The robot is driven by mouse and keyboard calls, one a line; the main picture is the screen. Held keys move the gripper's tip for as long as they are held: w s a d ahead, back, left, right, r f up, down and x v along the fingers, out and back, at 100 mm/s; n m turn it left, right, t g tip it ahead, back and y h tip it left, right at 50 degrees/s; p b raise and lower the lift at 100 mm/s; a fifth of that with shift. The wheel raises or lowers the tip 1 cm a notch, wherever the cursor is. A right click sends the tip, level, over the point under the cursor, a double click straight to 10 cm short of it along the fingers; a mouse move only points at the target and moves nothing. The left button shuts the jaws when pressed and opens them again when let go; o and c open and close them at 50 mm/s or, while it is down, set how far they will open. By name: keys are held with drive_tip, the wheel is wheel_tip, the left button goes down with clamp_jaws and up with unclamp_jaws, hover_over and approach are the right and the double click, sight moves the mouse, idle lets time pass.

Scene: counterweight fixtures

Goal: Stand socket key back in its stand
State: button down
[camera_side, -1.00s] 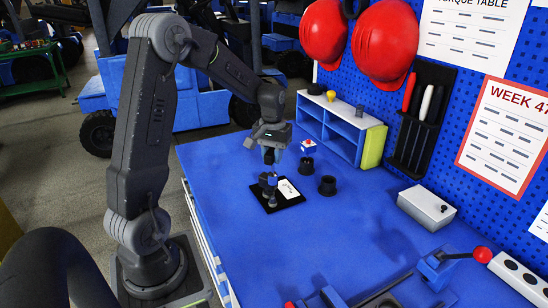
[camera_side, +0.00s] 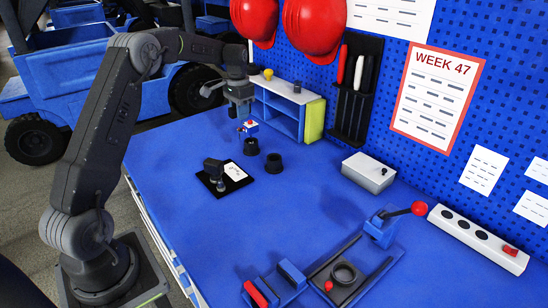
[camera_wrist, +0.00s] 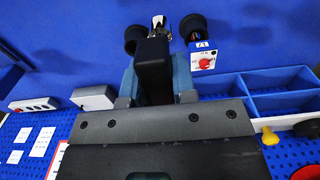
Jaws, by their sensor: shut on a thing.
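My gripper (camera_side: 240,108) is raised near the back of the bench, close to the shelf. In the wrist view, its blue-grey fingers (camera_wrist: 157,88) are shut on the socket key (camera_wrist: 152,62), a black block-like handle with bright metal showing beyond it. The held key is hard to make out in the side view. A black mat (camera_side: 240,183) lies on the bench, apart from my gripper, with a dark upright piece with a grey foot (camera_side: 213,166) and a white card (camera_side: 234,172) on it. I cannot tell for certain which piece is the stand.
Two black cups (camera_side: 252,146) (camera_side: 274,164) stand near a small red-button box (camera_side: 248,127). A shelf (camera_side: 284,115) is behind. A grey case (camera_side: 368,172) sits by the pegboard. Clamps and rails (camera_side: 345,272) fill the front right. The bench middle is clear.

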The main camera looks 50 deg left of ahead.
drive_tip(key=w+d+f, duration=0.7)
drive_tip(key=f, duration=0.3)
drive_tip(key=shift+w+f, duration=0.2)
drive_tip(key=shift+w, duration=0.2)
drive_tip(key=shift+d+f, duration=0.1)
drive_tip(key=shift+f, duration=0.15)
drive_tip(key=shift+f, duration=0.35)
drive_tip(key=c, duration=0.9)
unclamp_jaws()
